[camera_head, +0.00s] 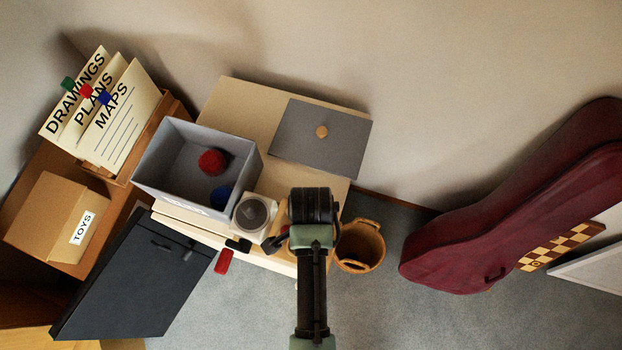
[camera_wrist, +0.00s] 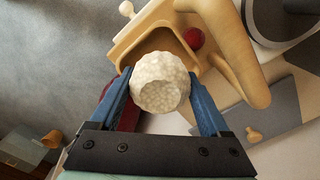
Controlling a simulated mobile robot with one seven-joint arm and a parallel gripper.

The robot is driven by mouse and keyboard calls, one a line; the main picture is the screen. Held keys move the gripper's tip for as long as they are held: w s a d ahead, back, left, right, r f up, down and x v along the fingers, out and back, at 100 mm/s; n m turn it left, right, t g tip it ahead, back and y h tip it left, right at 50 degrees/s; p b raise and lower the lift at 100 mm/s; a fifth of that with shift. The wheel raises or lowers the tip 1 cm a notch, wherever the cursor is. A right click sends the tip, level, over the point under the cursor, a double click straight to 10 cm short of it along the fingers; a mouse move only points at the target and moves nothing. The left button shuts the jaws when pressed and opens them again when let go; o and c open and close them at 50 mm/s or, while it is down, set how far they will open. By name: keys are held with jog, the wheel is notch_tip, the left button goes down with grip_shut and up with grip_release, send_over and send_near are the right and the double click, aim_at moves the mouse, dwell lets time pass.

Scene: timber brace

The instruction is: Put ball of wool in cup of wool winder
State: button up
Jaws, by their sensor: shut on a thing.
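My gripper (camera_wrist: 160,80) is shut on a cream, bumpy ball of wool (camera_wrist: 160,82) between its blue fingers in the wrist view. Beyond the ball is a pale wooden thing with a hollow, rounded cup (camera_wrist: 165,41) and a thick curved arm, which looks like the wool winder (camera_wrist: 246,65). The ball overlaps the near part of the cup in the picture; I cannot tell whether it is inside, touching or above it. In the head view the wrist hides the ball and most of the winder, and only a bit of wood (camera_head: 279,226) shows.
On the cabinet, a grey bin (camera_head: 172,196) holds a red ball (camera_head: 212,162) and a blue ball (camera_head: 220,197). A white box with a grey disc (camera_head: 254,213) stands close left of my wrist. A grey lid (camera_head: 295,150) lies behind; a wooden bucket (camera_head: 360,246) stands right.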

jog(key=shift+f, duration=1.55)
jog(key=shift+f, duration=0.1)
jog(key=o, duration=1.2)
